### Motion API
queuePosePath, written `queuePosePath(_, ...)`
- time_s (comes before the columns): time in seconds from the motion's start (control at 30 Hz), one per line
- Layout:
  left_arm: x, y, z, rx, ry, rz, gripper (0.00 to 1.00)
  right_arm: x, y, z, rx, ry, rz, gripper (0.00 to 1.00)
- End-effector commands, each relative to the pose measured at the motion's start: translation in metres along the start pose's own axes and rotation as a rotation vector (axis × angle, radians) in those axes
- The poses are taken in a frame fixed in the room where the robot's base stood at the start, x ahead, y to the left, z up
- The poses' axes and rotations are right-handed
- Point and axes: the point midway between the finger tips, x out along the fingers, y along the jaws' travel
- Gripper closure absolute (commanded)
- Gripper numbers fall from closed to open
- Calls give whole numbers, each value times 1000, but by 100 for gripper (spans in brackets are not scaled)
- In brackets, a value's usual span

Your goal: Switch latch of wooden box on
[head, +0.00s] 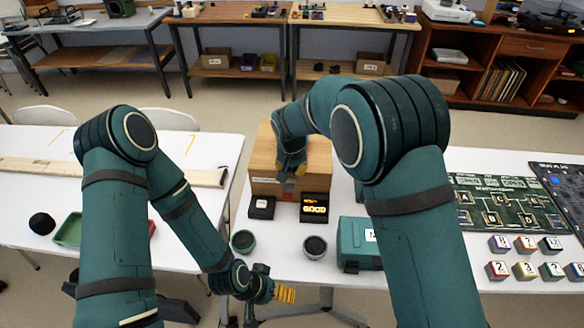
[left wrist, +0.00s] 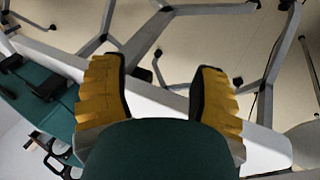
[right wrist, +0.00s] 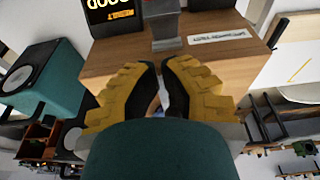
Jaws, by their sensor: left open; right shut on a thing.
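The wooden box (head: 318,158) stands on the white table, near the middle of the head view. It also shows in the right wrist view (right wrist: 215,62).
A black display reading GOOD (head: 314,208) and a small dark box (head: 262,207) stand before the wooden box. A second white table (head: 40,145) stands left.

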Motion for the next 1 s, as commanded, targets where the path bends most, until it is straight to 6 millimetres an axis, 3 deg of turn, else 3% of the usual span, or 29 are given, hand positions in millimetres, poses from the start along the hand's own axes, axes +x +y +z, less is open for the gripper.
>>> queuePosePath(0.23, -29, -15, -8, -238, -31, -101, 38, 0, 0, 0, 0, 0, 0, 100)
queuePosePath(0.67, -32, -17, -8, -276, -36, -113, 38, -4, 0, 2, 0, 1, -1, 100)
queuePosePath(1.0, -32, -17, -8, -274, -35, -112, 38, -64, -1, 2, 0, 4, -3, 100)
